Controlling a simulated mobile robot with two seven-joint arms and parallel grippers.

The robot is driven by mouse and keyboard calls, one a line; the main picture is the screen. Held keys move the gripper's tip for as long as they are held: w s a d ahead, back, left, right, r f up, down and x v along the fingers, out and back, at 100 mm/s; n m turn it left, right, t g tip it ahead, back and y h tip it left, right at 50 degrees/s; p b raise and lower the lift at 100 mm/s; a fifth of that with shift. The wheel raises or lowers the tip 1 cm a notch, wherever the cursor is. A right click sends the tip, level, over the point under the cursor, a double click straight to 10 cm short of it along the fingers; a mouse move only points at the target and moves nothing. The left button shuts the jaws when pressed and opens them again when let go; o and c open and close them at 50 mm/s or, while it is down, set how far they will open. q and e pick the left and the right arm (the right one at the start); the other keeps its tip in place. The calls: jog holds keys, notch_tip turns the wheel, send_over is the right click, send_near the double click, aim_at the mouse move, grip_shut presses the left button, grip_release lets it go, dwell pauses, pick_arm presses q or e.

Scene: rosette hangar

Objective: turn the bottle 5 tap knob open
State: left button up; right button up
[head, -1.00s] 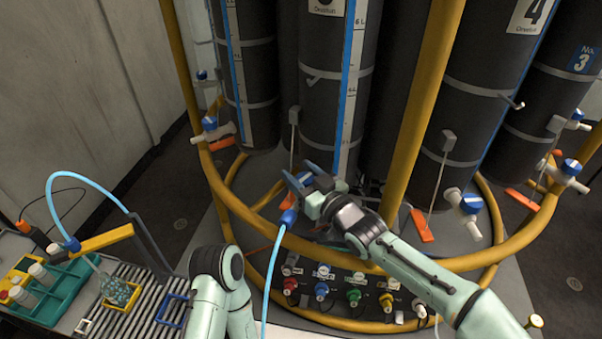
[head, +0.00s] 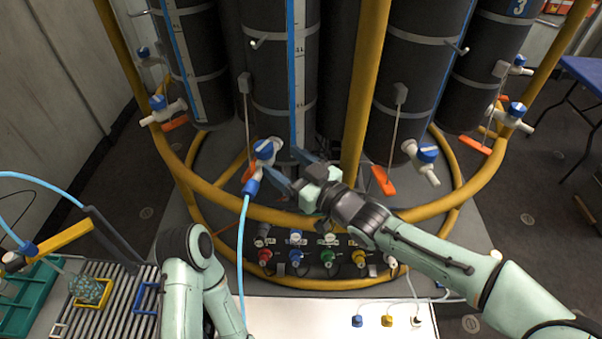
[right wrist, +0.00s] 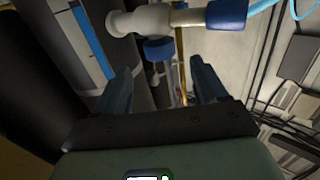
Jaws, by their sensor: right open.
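The middle bottle's tap has a blue-and-white knob (head: 264,149) in the head view; no number on this bottle is legible now. A light blue hose (head: 243,250) hangs from its blue connector (head: 250,187). My right gripper (head: 290,168) is open and empty just right of the knob, its fingers pointing towards the tap. In the right wrist view, the blue knob (right wrist: 159,49) shows beyond the open fingers (right wrist: 161,86), between their lines, under the white tap body (right wrist: 150,21). I see no contact. My left gripper is not in view.
A yellow ring rail (head: 270,215) and upright post (head: 365,100) surround the dark bottles. A neighbouring tap (head: 428,153) and orange paddle (head: 383,180) stand at right. Coloured connectors (head: 328,255) sit below the gripper. A grated tray (head: 120,300) is at lower left.

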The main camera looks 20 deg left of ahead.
jog(key=v, duration=0.4)
jog(key=shift+d, duration=0.1)
dwell(0.4)
